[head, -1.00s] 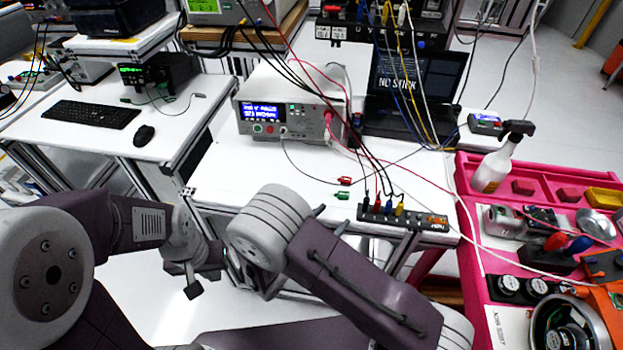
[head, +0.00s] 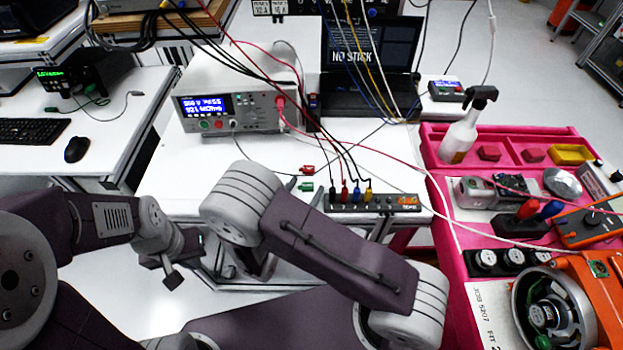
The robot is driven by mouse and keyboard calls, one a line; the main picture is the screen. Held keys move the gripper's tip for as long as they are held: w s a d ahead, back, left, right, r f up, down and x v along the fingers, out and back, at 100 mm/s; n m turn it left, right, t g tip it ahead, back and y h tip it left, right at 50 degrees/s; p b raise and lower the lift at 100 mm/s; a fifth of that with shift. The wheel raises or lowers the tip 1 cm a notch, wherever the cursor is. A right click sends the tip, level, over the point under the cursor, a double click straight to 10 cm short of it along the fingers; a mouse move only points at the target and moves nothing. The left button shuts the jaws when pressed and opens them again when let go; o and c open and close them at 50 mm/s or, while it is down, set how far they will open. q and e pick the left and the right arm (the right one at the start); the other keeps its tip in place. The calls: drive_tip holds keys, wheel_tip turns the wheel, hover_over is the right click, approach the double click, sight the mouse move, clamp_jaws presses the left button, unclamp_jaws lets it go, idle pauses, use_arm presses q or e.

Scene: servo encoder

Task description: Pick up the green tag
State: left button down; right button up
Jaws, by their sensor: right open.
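A small green tag (head: 306,187) lies on the white tabletop, just in front of a similar red piece (head: 307,169). My right gripper (head: 246,268) is mostly hidden behind my right arm's link and is open. Both grippers are well apart from the green tag.
A tester with a blue display (head: 230,112) stands behind the green tag. A terminal strip (head: 375,202) with several plugged leads lies to its right. Cables cross the table (head: 185,180). A pink bench (head: 440,215) with a spray bottle (head: 463,130) and parts stands at right.

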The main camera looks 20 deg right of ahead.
drive_tip(key=shift+w+f, duration=0.15)
drive_tip(key=shift+s+a, duration=0.1)
drive_tip(key=shift+s, duration=0.25)
drive_tip(key=shift+c, duration=0.5)
drive_tip(key=shift+s+a+r, duration=0.1)
drive_tip(key=shift+s+r, duration=0.15)
drive_tip(key=shift+r, duration=0.1)
drive_tip(key=c, duration=1)
use_arm(q)
drive_tip(key=shift+s+a+r, duration=0.1)
drive_tip(key=shift+s+a, duration=0.05)
drive_tip(key=shift+s, duration=0.15)
use_arm(e)
drive_tip(key=shift+w+f, duration=0.1)
drive_tip(key=shift+f, duration=0.05)
clamp_jaws()
